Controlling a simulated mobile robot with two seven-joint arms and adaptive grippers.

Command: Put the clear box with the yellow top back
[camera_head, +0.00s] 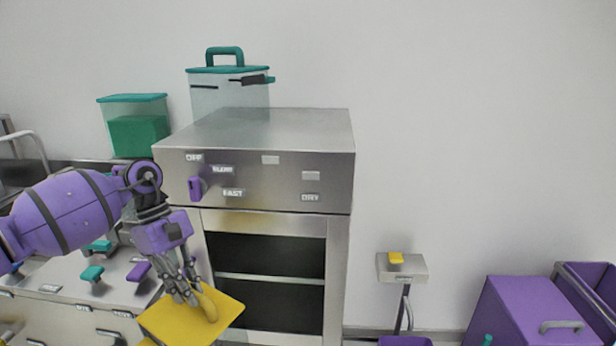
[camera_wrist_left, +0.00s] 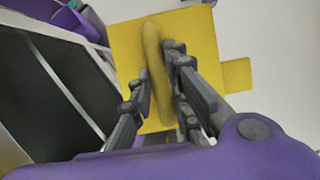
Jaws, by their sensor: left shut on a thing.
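A yellow top (camera_head: 165,322) with a raised yellow handle (camera_head: 208,303) is at the lower middle-left of the head view, in front of the steel cabinet. My left gripper (camera_head: 192,296) is shut on this handle from above. In the left wrist view the fingers (camera_wrist_left: 157,72) stand on both sides of the handle, and the square yellow top (camera_wrist_left: 205,48) lies beyond them. A tab sticks out at one side of the top. The clear box body under the top cannot be made out. My right gripper is in neither view.
The steel cabinet (camera_head: 335,180) has dark open shelves (camera_head: 268,258). Another teal-lidded clear box (camera_head: 134,125) is left. Purple bins (camera_head: 525,315) and a pedestal (camera_head: 402,268) are right.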

